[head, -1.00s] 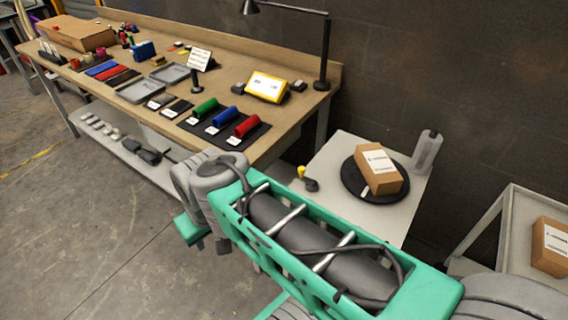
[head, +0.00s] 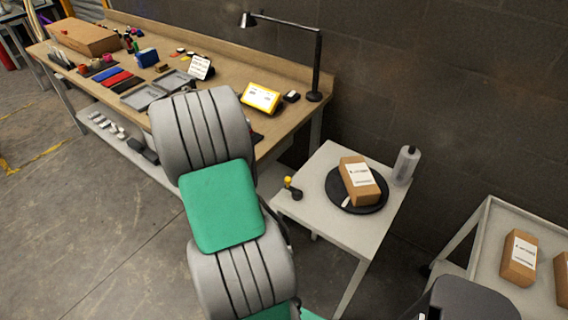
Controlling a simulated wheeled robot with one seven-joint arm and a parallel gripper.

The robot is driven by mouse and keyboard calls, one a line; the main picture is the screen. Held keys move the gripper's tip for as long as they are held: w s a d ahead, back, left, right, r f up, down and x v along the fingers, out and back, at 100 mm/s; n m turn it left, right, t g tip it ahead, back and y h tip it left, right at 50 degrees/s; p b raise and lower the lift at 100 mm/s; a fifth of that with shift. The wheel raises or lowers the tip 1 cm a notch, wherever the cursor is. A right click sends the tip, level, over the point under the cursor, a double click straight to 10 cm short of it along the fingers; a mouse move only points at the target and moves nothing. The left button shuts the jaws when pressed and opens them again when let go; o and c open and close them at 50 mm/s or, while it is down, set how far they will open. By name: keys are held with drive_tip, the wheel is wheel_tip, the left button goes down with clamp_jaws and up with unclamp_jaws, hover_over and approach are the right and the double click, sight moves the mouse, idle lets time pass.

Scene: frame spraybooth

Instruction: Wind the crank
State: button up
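The crank (head: 293,190) sits at the left edge of a small grey table, with a yellow knob on a short black arm. On the same table a round black turntable (head: 343,206) carries a brown cardboard box (head: 359,180) with white labels. My grey and green arm links fill the middle of the view, left of the crank and apart from it in the picture. My gripper cannot be made out in this view. Nothing is seen touching the crank.
A clear bottle (head: 405,165) stands at the small table's back right corner. A long wooden workbench (head: 222,62) with a black lamp (head: 318,60) and a yellow device (head: 261,97) is behind my arm. A grey cart (head: 487,235) with boxes (head: 519,257) stands at right.

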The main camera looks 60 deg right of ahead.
sight(287, 179)
drive_tip(key=s+d+f+m+p, duration=0.1)
drive_tip(key=s+d+f, duration=0.2)
drive_tip(key=s+d+f+m+g+p, duration=0.1)
drive_tip(key=s+d+f+m, duration=0.1)
drive_tip(key=s+d+f, duration=0.1)
drive_tip(key=s+d+f+m+p, duration=0.1)
drive_tip(key=s+d+f+m, duration=0.1)
drive_tip(key=s+d+f, duration=0.1)
drive_tip(key=shift+s+f+g, duration=0.2)
drive_tip(key=shift+f+g, duration=0.05)
drive_tip(key=shift+g, duration=0.15)
drive_tip(key=shift+a, duration=0.1)
drive_tip(key=shift+c, duration=0.3)
clamp_jaws()
